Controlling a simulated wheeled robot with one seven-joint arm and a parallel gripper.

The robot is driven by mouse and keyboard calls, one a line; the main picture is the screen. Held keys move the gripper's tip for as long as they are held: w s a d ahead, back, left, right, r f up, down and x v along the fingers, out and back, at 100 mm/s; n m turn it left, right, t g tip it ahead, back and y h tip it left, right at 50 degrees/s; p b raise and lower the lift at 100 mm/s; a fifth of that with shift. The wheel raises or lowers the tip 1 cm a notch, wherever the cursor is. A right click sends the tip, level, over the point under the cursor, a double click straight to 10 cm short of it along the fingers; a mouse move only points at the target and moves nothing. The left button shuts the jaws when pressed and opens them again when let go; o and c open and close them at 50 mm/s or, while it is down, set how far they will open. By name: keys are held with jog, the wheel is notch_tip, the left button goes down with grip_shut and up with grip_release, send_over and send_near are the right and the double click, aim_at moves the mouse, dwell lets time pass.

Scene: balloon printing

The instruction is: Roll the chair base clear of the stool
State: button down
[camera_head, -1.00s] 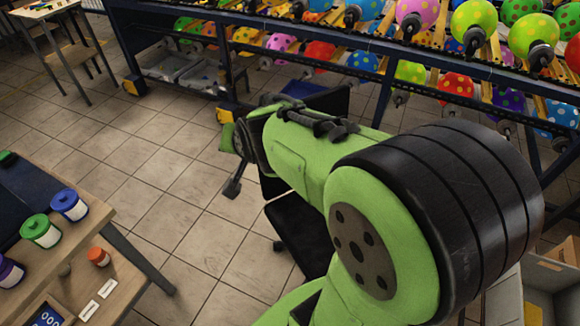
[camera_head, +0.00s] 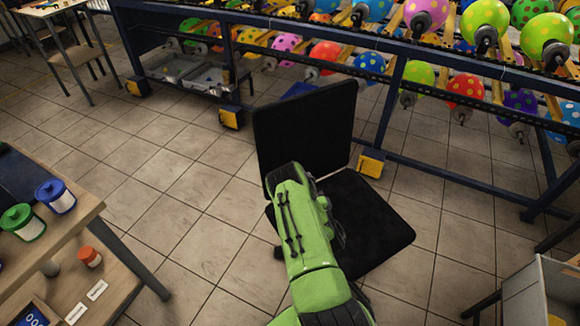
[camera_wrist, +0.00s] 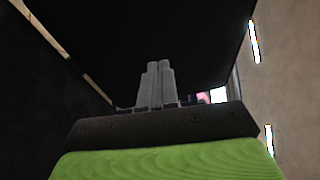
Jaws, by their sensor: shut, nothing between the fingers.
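A black chair stands on the tiled floor in the head view, with an upright backrest (camera_head: 303,125) and a flat seat (camera_head: 375,225). Its base is mostly hidden under the seat and behind my arm; a small dark part (camera_head: 278,252) shows at the seat's left edge. My green arm reaches over the seat's left part, near the backrest. My gripper fingers (camera_wrist: 156,85) are shut and empty in the wrist view, with dark surfaces above and to the left. I cannot tell whether they touch the chair. I cannot pick out a separate stool.
A blue rack (camera_head: 390,110) of balloons stands behind the chair, with a yellow foot (camera_head: 371,164) close to the backrest. A wooden table (camera_head: 70,235) with paint jars is at left. An open box (camera_head: 530,290) is at right. Floor is clear between table and chair.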

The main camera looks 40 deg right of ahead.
jog(key=b, duration=0.3)
send_near(287, 155)
jog(key=w+d, duration=0.2)
jog(key=d, duration=0.2)
jog(key=w+b, duration=0.1)
jog(key=w+a, duration=0.1)
jog(key=w, duration=0.1)
jog(key=shift+w+a+f+b, duration=0.1)
jog(key=shift+w+b, duration=0.25)
